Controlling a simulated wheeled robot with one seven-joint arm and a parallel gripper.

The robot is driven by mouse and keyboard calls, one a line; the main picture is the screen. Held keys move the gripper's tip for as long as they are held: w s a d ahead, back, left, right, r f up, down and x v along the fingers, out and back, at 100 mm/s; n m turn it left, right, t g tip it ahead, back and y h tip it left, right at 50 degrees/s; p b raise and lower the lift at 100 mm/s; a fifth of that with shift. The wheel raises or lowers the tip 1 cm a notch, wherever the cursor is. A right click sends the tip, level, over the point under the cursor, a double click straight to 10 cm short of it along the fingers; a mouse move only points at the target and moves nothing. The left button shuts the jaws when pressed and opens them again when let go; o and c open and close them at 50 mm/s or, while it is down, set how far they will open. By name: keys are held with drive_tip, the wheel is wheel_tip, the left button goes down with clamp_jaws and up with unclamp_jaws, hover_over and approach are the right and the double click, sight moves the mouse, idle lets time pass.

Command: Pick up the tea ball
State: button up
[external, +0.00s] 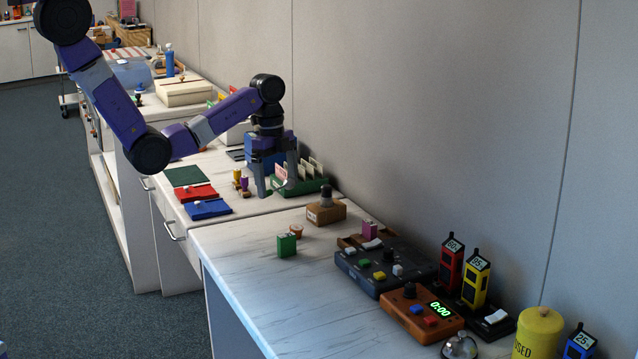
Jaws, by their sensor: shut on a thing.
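My gripper (277,188) points down over the white counter, in front of the green rack of cards. Its two fingers stand apart and are shut on a small greyish thing, which I take to be the tea ball (279,184). It is small and partly covered by the fingers, so its shape is hard to make out. I cannot tell whether it touches the counter or the rack.
The green rack (313,185) stands right beside my gripper. Small yellow and purple stamps (241,183) stand to its left. Red (198,193) and blue (208,209) pads lie nearby. A brown box (326,213) sits to the right. The near counter's front left is clear.

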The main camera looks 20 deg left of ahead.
wheel_tip(320, 180, up, 10)
drive_tip(key=p, duration=0.5)
drive_tip(key=shift+f+p, duration=0.25)
drive_tip(key=shift+p, duration=0.1)
